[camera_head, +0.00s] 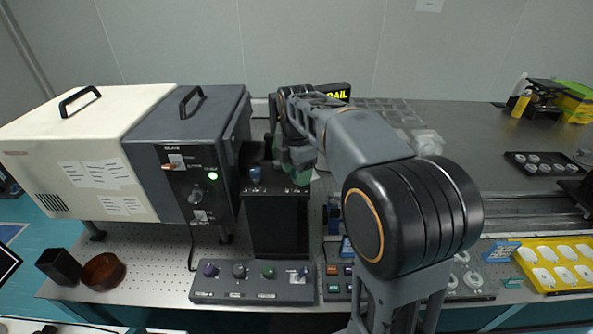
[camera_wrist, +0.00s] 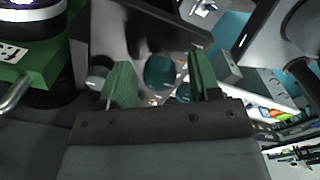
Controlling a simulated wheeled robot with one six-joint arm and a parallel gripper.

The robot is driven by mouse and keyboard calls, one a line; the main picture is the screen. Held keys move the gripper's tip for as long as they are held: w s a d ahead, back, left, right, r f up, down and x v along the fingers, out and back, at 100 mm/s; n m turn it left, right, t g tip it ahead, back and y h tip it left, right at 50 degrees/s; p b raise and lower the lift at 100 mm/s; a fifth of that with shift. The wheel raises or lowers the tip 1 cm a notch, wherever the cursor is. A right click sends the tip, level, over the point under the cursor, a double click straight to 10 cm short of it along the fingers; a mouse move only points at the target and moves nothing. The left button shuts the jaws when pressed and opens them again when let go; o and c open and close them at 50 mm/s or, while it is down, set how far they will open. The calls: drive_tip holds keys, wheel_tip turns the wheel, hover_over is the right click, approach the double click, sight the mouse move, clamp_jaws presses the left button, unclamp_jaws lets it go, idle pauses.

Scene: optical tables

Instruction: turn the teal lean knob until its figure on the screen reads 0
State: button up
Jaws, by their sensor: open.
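The teal lean knob (camera_wrist: 159,72) shows in the wrist view, between the two green fingers of my gripper (camera_wrist: 162,82). The fingers stand apart, with a gap on each side of the knob; I cannot tell how deep it sits between them. In the head view my gripper (camera_head: 298,163) is over the top right of a black stand (camera_head: 278,225), and the teal knob cannot be made out there. No screen figure is readable in either view.
A blue knob (camera_head: 255,174) is on the stand's left. A grey instrument box (camera_head: 190,150) stands close left. A panel with several knobs (camera_head: 252,291) lies in front. A yellow tray (camera_head: 560,265) is at the right.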

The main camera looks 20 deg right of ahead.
drive_tip(key=c, duration=0.9)
drive_tip(key=shift+m, duration=0.3)
